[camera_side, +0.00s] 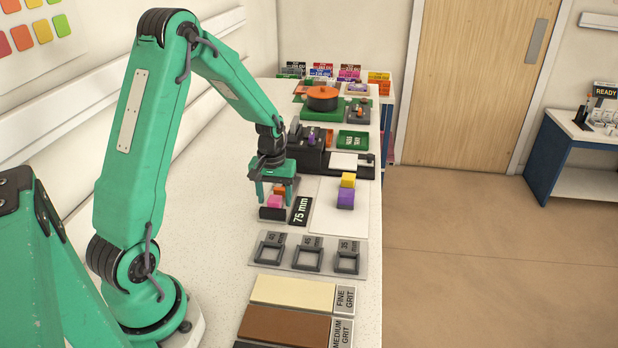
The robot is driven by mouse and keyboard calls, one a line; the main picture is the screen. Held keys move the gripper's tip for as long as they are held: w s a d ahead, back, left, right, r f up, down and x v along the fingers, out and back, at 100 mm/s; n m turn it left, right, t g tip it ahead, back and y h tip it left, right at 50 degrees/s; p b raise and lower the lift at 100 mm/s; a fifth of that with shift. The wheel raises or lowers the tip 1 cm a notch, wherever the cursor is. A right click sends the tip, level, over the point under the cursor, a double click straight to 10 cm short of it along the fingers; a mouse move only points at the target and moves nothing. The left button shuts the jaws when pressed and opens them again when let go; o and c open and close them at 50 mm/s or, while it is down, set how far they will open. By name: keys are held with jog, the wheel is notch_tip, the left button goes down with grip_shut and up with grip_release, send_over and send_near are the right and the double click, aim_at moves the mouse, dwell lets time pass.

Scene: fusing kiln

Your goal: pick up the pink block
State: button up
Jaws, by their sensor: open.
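The pink block (274,201) sits low at the dark holder beside the black "75 mm" label. An orange block (280,190) shows just behind it. My gripper (273,193) is green and points down, with its jaws open around the area of these blocks. The fingers partly cover both blocks. I cannot tell whether a finger touches the pink block.
A yellow block (348,180) rests on a purple block (346,199) on a pale sheet to the right. The "75 mm" label (300,211) stands close by. A plate with square frames (306,254) and grit slabs (293,291) lie nearer the camera. Dark equipment (308,158) stands behind.

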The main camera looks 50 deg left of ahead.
aim_at(276, 199)
jog(key=shift+f, duration=0.7)
jog(key=c, duration=1.2)
jog(key=shift+r, duration=0.2)
jog(key=shift+r, duration=0.5)
jog(key=r, duration=0.3)
jog(key=shift+d+r, duration=0.1)
jog(key=shift+d, duration=0.15)
jog(key=d+r, duration=0.2)
jog(key=d, duration=0.1)
jog(key=d+r, duration=0.2)
jog(key=d, duration=0.2)
jog(key=s+d+r, duration=0.1)
jog(key=d+r, duration=0.1)
jog(key=d, duration=0.2)
jog(key=shift+d+r, duration=0.1)
jog(key=shift+r, duration=0.15)
